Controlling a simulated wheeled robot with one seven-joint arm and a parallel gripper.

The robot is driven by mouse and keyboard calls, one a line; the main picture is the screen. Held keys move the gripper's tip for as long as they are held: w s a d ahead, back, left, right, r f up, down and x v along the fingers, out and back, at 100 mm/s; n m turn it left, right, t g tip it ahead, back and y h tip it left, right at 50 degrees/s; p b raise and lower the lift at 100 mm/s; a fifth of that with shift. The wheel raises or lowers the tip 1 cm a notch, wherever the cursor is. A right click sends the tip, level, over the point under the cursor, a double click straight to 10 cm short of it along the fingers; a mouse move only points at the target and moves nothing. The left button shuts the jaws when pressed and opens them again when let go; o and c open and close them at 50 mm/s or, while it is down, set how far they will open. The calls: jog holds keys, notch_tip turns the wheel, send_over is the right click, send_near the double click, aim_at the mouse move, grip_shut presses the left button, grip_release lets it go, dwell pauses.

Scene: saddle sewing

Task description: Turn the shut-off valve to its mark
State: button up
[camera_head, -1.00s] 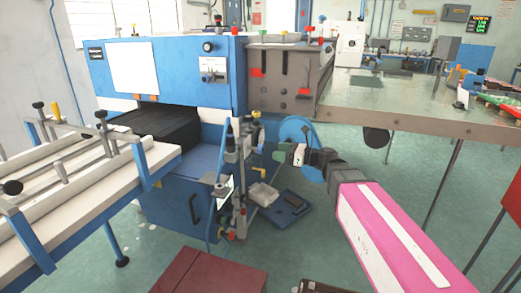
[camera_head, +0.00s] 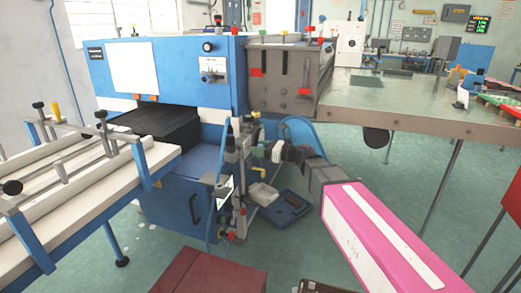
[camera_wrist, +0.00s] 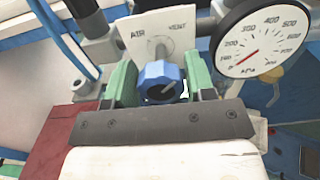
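The shut-off valve's blue knob (camera_wrist: 160,76) is in the middle of the wrist view, in front of a white plate (camera_wrist: 160,38) lettered "AIR" at left and "VENT" at right. A short pale line shows on the knob, slanting up to the right. My gripper (camera_wrist: 160,82) has one green finger on each side of the knob, seemingly with narrow gaps; contact is not clear. In the head view my gripper (camera_head: 267,151) is at the pipework post (camera_head: 241,165) at the front of the blue machine; the knob is too small to make out there.
A round pressure gauge (camera_wrist: 262,38) with a red needle low on its scale stands close right of the plate. Blue hoses (camera_wrist: 62,40) run at left. A dark blue tray (camera_head: 286,207) and dark red box (camera_head: 215,272) are below; a grey-topped table (camera_head: 420,103) is at right.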

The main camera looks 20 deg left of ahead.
jog(key=c, duration=0.4)
jog(key=shift+n, duration=0.4)
jog(key=n, duration=0.3)
jog(key=shift+s+n, duration=0.1)
jog(key=shift+n, duration=0.2)
jog(key=n, duration=0.3)
jog(key=shift+n, duration=0.3)
jog(key=n, duration=0.5)
jog(key=shift+s+f, duration=0.1)
jog(key=shift+f, duration=0.05)
jog(key=shift+f+n, duration=0.1)
jog(key=shift+n, duration=2.4)
